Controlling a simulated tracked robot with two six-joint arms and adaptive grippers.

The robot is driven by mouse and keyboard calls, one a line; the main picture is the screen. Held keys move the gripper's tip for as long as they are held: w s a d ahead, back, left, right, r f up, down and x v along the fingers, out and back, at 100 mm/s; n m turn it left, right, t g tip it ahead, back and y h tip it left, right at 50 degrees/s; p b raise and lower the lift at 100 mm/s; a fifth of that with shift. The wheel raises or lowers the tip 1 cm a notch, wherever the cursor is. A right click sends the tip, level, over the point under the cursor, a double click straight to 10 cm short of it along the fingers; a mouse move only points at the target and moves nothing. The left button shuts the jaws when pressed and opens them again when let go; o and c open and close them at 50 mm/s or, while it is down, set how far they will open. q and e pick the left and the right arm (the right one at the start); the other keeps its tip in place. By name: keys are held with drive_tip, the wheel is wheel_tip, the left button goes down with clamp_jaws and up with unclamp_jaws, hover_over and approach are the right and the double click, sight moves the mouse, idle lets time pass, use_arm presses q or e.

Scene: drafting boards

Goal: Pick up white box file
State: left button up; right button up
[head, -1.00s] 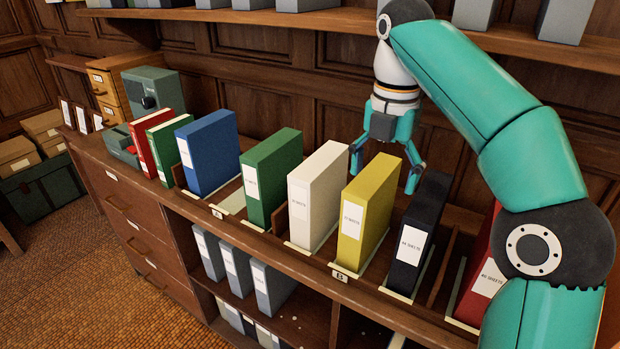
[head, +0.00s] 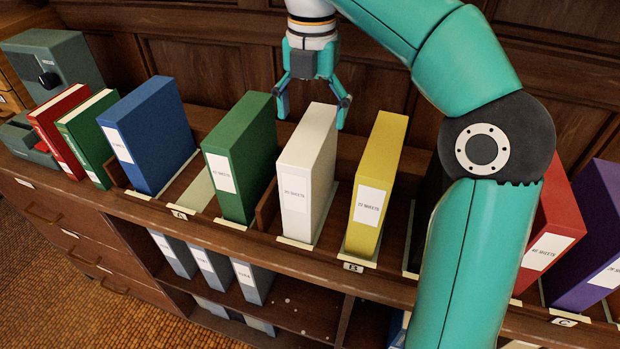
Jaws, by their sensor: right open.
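The white box file (head: 308,172) stands upright on the shelf top in the head view, between a green box file (head: 242,160) on its left and a yellow one (head: 376,185) on its right. It has a white label on its front. My right gripper (head: 313,112) is open, pointing down, with its fingers apart near the upper back part of the white file. I cannot tell whether the fingers touch the file. My left gripper is not in view.
A blue box file (head: 149,136) and two thinner books stand further left. Red (head: 548,235) and purple (head: 592,240) files stand at the right, and my arm hides most of a black one (head: 412,254). Wooden dividers (head: 266,206) rise between bays. A wood-panelled wall is close behind.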

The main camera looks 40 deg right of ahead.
sight(312, 131)
drive_tip(key=shift+f, duration=0.85)
wheel_tip(312, 131, down, 5)
drive_tip(key=shift+s+a+f+b, duration=0.1)
drive_tip(key=shift+a+b, duration=0.05)
drive_tip(key=shift+b, duration=0.75)
clamp_jaws()
